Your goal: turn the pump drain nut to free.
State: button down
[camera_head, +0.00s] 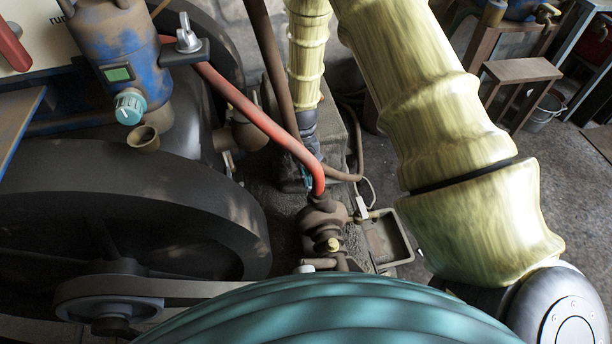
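A rusty brown pump (322,218) sits near the middle of the view, at the lower end of the red hose. A small yellow brass fitting (333,244) shows low on its front and looks like the drain nut, but I cannot be sure. My arm, in a yellowish ribbed sleeve, rises at the right and leaves the top edge. A thinner sleeved section comes down at top centre to a dark end. My gripper (309,160) seems to be there, just behind the red hose and above the pump. Its fingers are small and mostly hidden, so their opening does not show.
A red hose (255,113) crosses in front of my gripper. A large dark flywheel (130,215) and belt (190,288) fill the left. A blue housing (120,45) with a teal knob (130,106) stands above. A grey metal tray (391,242) sits right of the pump.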

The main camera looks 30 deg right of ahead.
jog(key=shift+s+a, duration=0.1)
jog(key=shift+s, duration=0.35)
jog(key=p+v, duration=0.8)
jog(key=v, duration=0.2)
jog(key=shift+w, duration=0.4)
